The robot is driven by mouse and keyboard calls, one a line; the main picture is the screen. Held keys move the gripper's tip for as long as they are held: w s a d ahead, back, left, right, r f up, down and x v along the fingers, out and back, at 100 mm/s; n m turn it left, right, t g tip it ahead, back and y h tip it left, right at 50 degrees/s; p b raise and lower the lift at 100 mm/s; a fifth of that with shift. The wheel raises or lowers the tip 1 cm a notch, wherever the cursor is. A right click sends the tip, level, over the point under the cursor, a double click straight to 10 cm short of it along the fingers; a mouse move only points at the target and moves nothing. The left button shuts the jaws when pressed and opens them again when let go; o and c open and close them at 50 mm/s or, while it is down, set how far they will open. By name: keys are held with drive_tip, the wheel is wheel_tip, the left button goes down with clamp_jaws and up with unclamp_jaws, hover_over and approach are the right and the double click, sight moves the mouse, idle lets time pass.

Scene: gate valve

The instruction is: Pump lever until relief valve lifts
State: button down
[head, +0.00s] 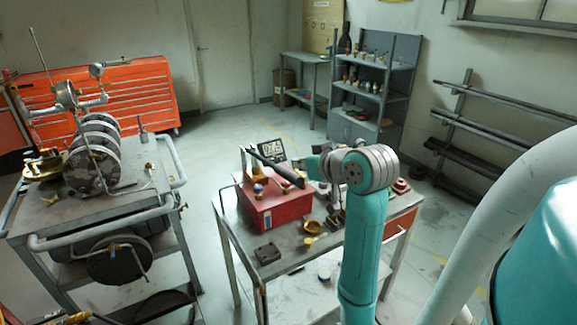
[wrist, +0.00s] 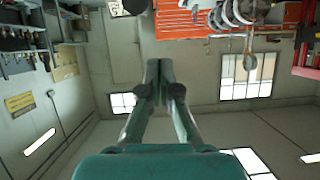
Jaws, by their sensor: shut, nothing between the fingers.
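A red pump box (head: 277,207) sits on the small steel table. A black lever (head: 272,164) slopes down to the right above it, ending in a thick dark grip. My gripper (head: 308,166) is just right of the lever's lower end in the head view; whether it touches is unclear. In the wrist view, my gripper's fingers (wrist: 158,68) are together with nothing between them. A small digital readout (head: 271,149) stands behind the lever, its digits hard to read. I cannot pick out the relief valve for certain.
The steel table (head: 240,238) also bears a dark block (head: 267,253) and a brass cup (head: 312,227). A cart (head: 95,215) at left carries flanged pipework and a gauge (head: 64,92). A red tool chest (head: 100,95) and grey shelves (head: 375,85) stand behind. Floor between is clear.

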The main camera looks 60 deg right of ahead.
wheel_tip(320, 180, up, 3)
drive_tip(key=s+d, duration=0.1)
drive_tip(key=d, duration=0.1)
hover_over(291, 172)
drive_tip(key=f, duration=0.5)
drive_tip(key=shift+w, duration=0.3)
drive_tip(key=shift+s+a+f+g, duration=0.1)
drive_tip(key=shift+s+f+g, duration=0.05)
drive_tip(key=shift+f, duration=0.4)
drive_tip(key=shift+s+f+g, duration=0.15)
drive_tip(key=shift+f, duration=0.35)
drive_tip(key=shift+s+f, duration=0.15)
drive_tip(key=shift+f, duration=0.65)
